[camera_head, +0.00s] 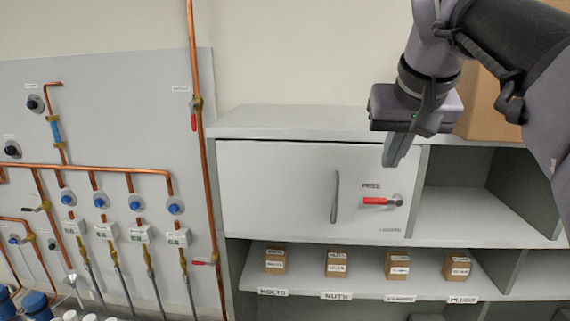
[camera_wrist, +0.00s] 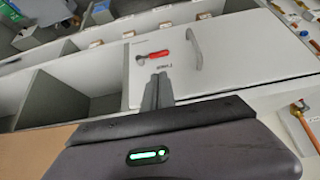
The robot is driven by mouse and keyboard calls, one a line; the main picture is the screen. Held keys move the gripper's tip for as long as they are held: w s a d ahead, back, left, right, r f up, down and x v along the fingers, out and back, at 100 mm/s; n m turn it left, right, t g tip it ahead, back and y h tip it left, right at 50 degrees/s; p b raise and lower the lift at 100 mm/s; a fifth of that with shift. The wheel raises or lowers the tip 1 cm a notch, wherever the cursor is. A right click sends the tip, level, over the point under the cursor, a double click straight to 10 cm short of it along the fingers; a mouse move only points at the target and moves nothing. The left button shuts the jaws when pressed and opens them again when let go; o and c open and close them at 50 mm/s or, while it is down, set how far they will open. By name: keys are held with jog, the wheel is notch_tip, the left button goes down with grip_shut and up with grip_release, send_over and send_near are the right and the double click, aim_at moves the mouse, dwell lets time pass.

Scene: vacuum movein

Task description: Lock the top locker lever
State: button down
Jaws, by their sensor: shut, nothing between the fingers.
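The top locker has a closed white door (camera_head: 280,195) with a grey vertical handle (camera_head: 335,197). A red lever (camera_head: 376,201) on a round metal pivot lies level near the door's right edge, its red grip pointing left. In the wrist view the lever (camera_wrist: 153,55) lies beyond my fingertips. My gripper (camera_head: 394,160) is shut and empty, in front of the locker's upper right corner, above the lever and apart from it. Its closed fingers also show in the wrist view (camera_wrist: 158,78). Small labels above and below the lever are too small to read surely.
An open empty compartment (camera_head: 470,215) is right of the door. Small cardboard boxes (camera_head: 337,264) stand on the labelled shelf below. A large cardboard box (camera_head: 480,105) sits on top, behind my arm. A panel with copper pipes (camera_head: 195,120) and valves is at left.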

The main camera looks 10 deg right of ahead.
aim_at(378, 185)
jog(key=shift+w+a+f, duration=0.1)
jog(key=shift+w+f, duration=0.05)
jog(key=x, duration=0.9)
jog(key=shift+w+f+b, duration=0.1)
jog(key=shift+f+b, duration=0.3)
